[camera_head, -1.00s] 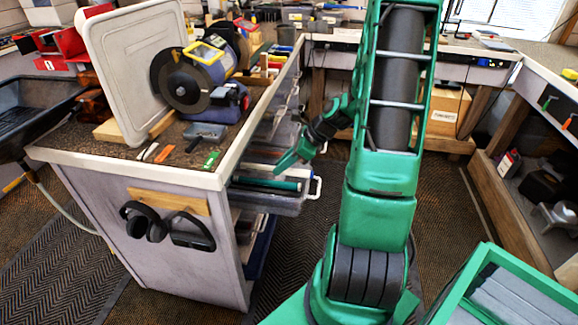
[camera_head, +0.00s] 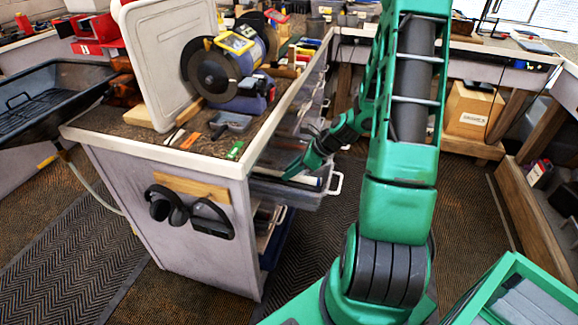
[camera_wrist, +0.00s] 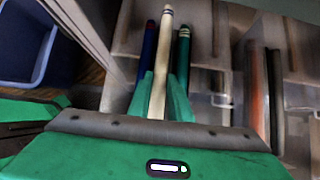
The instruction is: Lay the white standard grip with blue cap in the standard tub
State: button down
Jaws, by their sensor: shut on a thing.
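In the wrist view my gripper (camera_wrist: 164,84) is shut on a long off-white grip (camera_wrist: 161,55), which runs lengthwise between the two green fingers. In the head view my gripper (camera_head: 293,170) is low at the open drawer-like bin (camera_head: 290,192) on the bench's side. I cannot tell whether the grip touches the bottom.
To the right in the wrist view, another compartment holds an orange-brown grip (camera_wrist: 255,95) and a dark one (camera_wrist: 275,90). A blue bin (camera_wrist: 25,45) is at upper left. In the head view a bench grinder (camera_head: 225,70) and white board (camera_head: 168,60) stand on the bench.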

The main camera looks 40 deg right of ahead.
jog(key=shift+f, duration=0.9)
dwell(0.4)
jog(key=c, duration=1.5)
grip_release()
jog(key=shift+c, duration=0.2)
jog(key=v, duration=1)
jog(key=shift+s+d+r, duration=0.1)
jog(key=shift+d+r, duration=0.1)
jog(key=shift+r, duration=0.1)
jog(key=shift+a, duration=0.1)
